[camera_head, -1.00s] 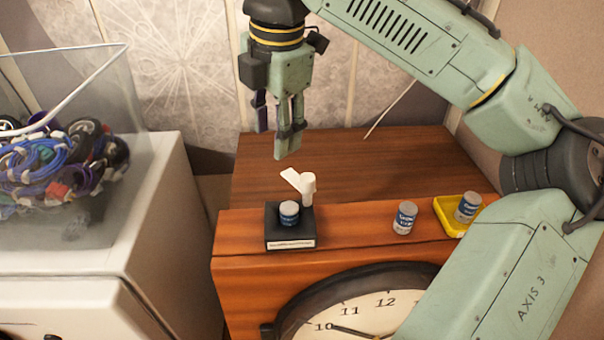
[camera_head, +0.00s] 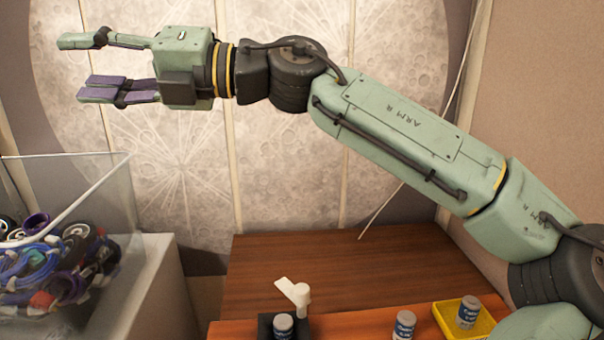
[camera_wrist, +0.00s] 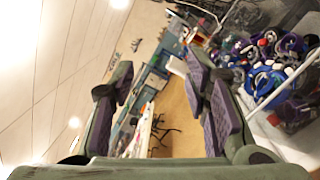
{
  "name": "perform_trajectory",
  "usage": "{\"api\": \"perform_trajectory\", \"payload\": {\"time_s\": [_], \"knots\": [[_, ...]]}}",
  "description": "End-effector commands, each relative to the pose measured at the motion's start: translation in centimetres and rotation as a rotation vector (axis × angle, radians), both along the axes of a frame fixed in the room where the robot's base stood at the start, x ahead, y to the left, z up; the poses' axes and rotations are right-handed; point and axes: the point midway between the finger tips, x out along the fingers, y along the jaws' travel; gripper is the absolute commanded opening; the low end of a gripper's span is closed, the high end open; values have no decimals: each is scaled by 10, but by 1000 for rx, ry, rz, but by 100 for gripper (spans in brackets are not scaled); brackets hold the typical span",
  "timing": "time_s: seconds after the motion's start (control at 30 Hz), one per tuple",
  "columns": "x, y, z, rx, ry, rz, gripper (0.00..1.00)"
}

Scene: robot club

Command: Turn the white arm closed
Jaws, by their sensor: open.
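The white arm (camera_head: 290,290) is a small flat lever on a white post, low in the head view. It points up and to the left from its post. The post stands at the back right corner of a small black base (camera_head: 265,325), partly cut off by the picture's lower edge. A grey can with a blue label (camera_head: 283,324) stands on that base. My gripper (camera_head: 88,65) is open and empty, high at the upper left and pointing left, well above and away from the white arm. In the wrist view my gripper (camera_wrist: 160,100) shows spread purple-padded fingers with nothing between them.
A second can (camera_head: 404,325) stands on the wooden cabinet top (camera_head: 340,262), and another (camera_head: 468,312) stands in a yellow tray (camera_head: 447,312). A clear bin (camera_head: 75,190) of wheels and cables stands at the left. The cabinet top behind the white arm is bare.

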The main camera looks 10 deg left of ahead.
Motion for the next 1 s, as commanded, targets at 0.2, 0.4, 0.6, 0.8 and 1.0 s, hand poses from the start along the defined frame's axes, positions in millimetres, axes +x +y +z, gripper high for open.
{"api": "perform_trajectory", "payload": {"time_s": [0.2, 0.4, 0.6, 0.8, 1.0], "knots": [[-7, -47, -139, -607, -182, 114, 43], [43, -144, -228, -1212, -221, -35, 43], [76, -216, -247, -1558, -188, -227, 43], [82, -233, -257, -1631, -175, -274, 43], [81, -232, -290, -1628, -175, -268, 43]]}}
